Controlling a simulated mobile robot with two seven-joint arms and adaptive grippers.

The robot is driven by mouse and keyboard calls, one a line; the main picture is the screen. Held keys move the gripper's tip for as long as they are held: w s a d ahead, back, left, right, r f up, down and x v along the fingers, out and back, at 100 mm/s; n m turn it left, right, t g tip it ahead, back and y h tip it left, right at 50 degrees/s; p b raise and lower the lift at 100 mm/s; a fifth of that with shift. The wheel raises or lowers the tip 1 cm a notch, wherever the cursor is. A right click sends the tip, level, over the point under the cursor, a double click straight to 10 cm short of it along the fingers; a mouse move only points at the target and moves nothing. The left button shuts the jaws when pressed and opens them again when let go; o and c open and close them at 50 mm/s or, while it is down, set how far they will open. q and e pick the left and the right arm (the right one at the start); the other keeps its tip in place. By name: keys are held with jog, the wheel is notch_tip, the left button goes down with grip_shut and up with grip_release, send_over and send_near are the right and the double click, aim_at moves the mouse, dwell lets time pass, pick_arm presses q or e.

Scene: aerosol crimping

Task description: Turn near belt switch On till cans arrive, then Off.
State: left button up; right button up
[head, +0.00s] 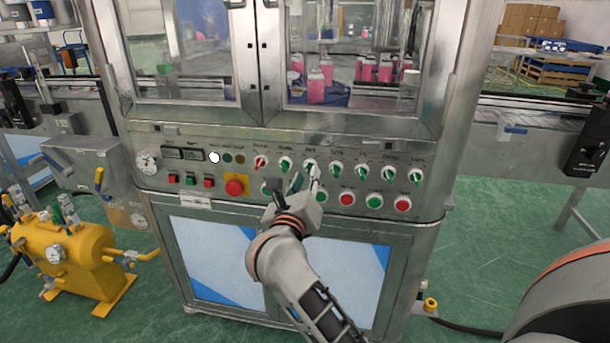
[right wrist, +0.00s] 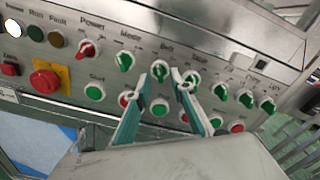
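The belt switch, a green knob on a white round base (head: 310,167), is in the upper row of the control panel. In the right wrist view the same switch (right wrist: 160,71) sits below the label "Belt". My right gripper (head: 306,178) is in front of it, fingers apart. In the right wrist view its two green-grey fingertips (right wrist: 162,77) are on either side of the knob; I cannot tell whether they touch it. I cannot make out the knob's exact setting. My left gripper is not in view. Conveyor sections show left (head: 62,89) and right (head: 535,113); I see no cans clearly on them.
A red power switch (head: 261,162) and a green mode switch (head: 285,164) are left of the belt switch; more green switches are right. Push buttons line the row below. A red emergency button (head: 235,187) is at left. Pink containers (head: 376,72) show behind glass.

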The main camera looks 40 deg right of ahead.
aim_at(309, 169)
jog(key=shift+x, duration=1.2)
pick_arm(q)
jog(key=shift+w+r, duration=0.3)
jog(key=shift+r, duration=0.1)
pick_arm(e)
grip_shut()
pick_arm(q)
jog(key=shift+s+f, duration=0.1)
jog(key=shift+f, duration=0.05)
